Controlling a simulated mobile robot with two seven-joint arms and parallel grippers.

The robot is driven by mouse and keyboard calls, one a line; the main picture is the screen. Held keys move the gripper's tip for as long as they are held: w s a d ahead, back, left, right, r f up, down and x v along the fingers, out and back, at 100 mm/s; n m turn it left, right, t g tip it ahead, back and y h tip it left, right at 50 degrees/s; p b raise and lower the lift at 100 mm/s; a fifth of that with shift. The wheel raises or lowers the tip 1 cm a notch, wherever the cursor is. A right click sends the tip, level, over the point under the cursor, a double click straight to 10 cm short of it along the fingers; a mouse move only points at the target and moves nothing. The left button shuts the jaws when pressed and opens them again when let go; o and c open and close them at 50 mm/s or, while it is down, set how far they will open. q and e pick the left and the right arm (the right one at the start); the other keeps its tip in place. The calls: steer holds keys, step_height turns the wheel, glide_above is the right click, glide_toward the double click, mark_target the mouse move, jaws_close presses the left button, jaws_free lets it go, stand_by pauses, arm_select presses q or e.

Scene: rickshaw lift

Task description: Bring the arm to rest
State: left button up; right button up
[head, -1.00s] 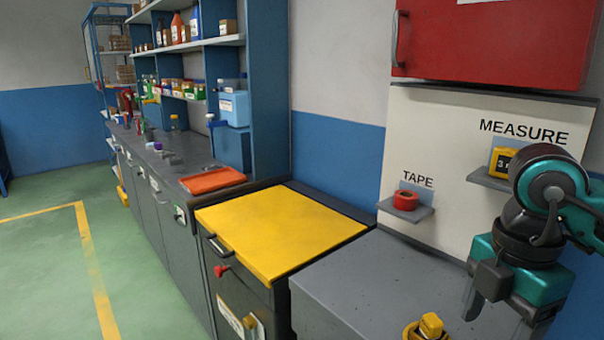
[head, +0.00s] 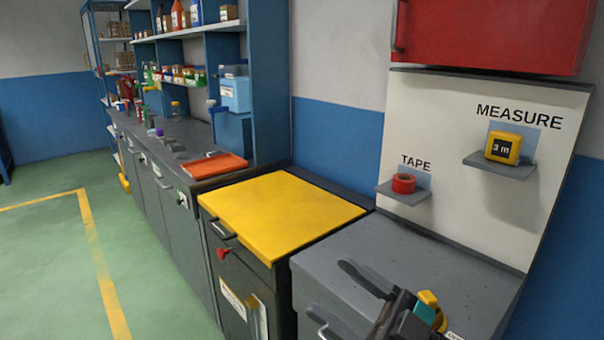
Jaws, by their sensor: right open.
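My right gripper (head: 362,295) is at the bottom of the head view, in front of the grey worktop (head: 440,258). Its dark fingers are apart and empty. A yellow object (head: 430,299) shows just beside it, partly hidden. The yellow tape measure (head: 503,147) sits on its shelf under MEASURE. The red tape roll (head: 403,183) sits on its shelf under TAPE. Both are well away from the gripper. My left gripper is out of view.
A yellow-topped cabinet (head: 283,213) stands left of the grey worktop, its top clear. A red wall cabinet (head: 490,35) hangs above the white board (head: 440,115). An orange tray (head: 215,166) lies on the far bench. The green floor (head: 50,255) at left is open.

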steer(key=w+d+f+m+t+h, duration=0.3)
steer(key=d+f+m+t+h, duration=0.35)
steer(key=f+m+h, duration=0.4)
steer(key=s+d+f+m+g+h, duration=0.1)
steer(key=s+d+f+g+h, duration=0.1)
steer(key=s+f, duration=0.2)
steer(key=s+d+f+m+g+h, duration=0.1)
steer(key=s+d+f+g+h, duration=0.1)
steer(key=f, duration=0.8)
steer(key=s+d+f+m+g+h, duration=0.1)
steer(key=s+d+f+g+h, duration=0.1)
steer(key=s+f+h, duration=0.2)
step_height(320, 180, down, 4)
steer(key=shift+s+f+m, duration=0.1)
steer(key=shift+s+m, duration=0.25)
steer(key=shift+s, duration=0.65)
steer(key=shift+g+h, duration=0.25)
